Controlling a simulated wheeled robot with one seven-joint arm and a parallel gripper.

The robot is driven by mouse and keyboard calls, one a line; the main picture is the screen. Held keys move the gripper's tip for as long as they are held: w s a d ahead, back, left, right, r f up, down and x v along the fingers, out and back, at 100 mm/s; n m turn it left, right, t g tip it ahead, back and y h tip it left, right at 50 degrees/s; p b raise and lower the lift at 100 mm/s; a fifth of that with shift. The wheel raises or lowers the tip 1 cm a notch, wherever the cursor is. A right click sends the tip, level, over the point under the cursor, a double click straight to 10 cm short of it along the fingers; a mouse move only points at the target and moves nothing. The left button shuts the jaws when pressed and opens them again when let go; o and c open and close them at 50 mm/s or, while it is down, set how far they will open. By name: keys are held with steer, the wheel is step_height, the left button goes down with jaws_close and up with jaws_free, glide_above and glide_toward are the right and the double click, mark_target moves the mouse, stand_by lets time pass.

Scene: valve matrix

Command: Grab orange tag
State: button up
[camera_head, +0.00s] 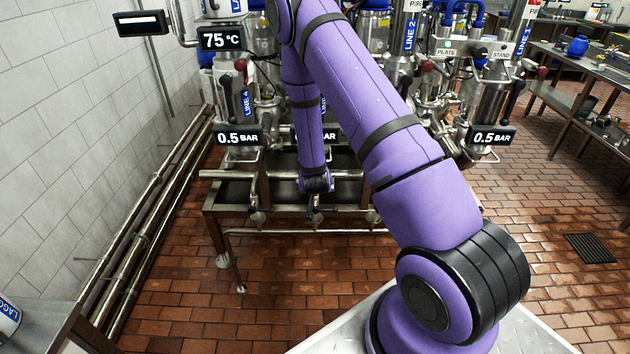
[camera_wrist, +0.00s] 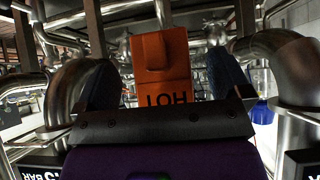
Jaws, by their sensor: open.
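The orange tag (camera_wrist: 163,60) hangs in the upper middle of the wrist view, with dark letters reading HOT upside down. My gripper (camera_wrist: 160,82) is open, with one dark finger on each side of the tag. The tag sits between the two fingers, and a gap shows on both sides. The tag's lower end is hidden behind the dark plate of my gripper. In the head view my arm covers the middle of the scene, and I can make out neither the tag nor the fingers there.
Curved steel pipes (camera_wrist: 292,75) stand close on both sides of my gripper in the wrist view. In the head view, a steel trough frame (camera_head: 335,212) stands below the valve rig. A tiled wall (camera_head: 60,110) is at left. Brick floor lies open around the frame.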

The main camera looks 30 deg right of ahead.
steer(key=shift+x, duration=1.05)
steer(key=c, duration=1.1)
steer(key=shift+c, duration=0.2)
